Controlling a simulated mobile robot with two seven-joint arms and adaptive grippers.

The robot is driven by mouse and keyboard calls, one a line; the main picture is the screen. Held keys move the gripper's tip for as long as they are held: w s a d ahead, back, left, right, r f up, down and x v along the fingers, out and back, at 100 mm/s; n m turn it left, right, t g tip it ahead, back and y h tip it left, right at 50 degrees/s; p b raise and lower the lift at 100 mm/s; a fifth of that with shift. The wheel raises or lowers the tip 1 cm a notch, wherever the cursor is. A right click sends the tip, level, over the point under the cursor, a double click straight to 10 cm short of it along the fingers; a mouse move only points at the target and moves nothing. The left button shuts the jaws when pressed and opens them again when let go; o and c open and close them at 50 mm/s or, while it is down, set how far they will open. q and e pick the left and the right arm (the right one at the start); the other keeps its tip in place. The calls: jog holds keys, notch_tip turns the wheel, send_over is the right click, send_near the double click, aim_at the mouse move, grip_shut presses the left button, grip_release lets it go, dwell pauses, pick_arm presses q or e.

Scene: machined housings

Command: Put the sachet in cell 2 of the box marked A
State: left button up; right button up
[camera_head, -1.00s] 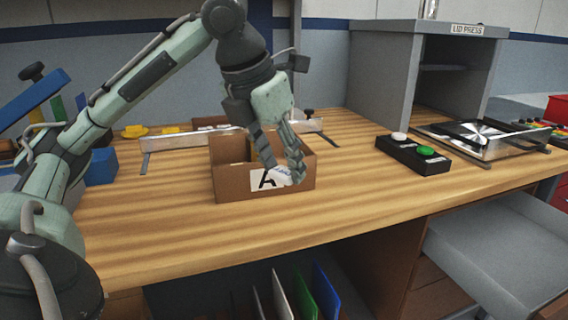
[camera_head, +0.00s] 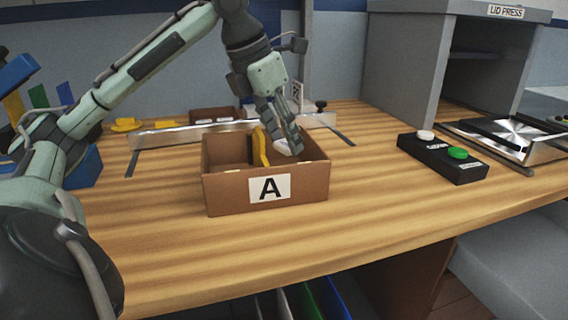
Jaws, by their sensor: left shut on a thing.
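The brown open box marked A (camera_head: 228,189) stands on the wooden bench, its label facing me. My left gripper (camera_head: 284,148) points down over the right part of the box, fingertips near rim height. It is shut on a small white sachet (camera_head: 281,146), partly hidden by the fingers. A yellow piece (camera_head: 261,147) with a dark side stands upright inside the box, just left of the fingers. The front wall hides the box floor, and I cannot tell the cell numbers. My right gripper is out of view.
A black button box (camera_head: 440,160) with white and green buttons sits to the right, before the grey lid press (camera_head: 410,60). A metal rail (camera_head: 185,134) and yellow parts (camera_head: 126,124) lie behind the box. The bench in front is clear.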

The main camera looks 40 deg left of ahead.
aim_at(283, 141)
pick_arm(q)
jog(key=w+a+f, duration=0.3)
jog(key=shift+w+a, duration=0.3)
jog(key=shift+a, duration=0.05)
jog(key=shift+f, duration=0.4)
notch_tip(283, 141, down, 3)
jog(key=shift+f+b, duration=0.15)
jog(key=shift+b, duration=0.9)
jog(key=shift+w, duration=0.1)
jog(key=o, duration=0.6)
jog(key=shift+o, duration=0.2)
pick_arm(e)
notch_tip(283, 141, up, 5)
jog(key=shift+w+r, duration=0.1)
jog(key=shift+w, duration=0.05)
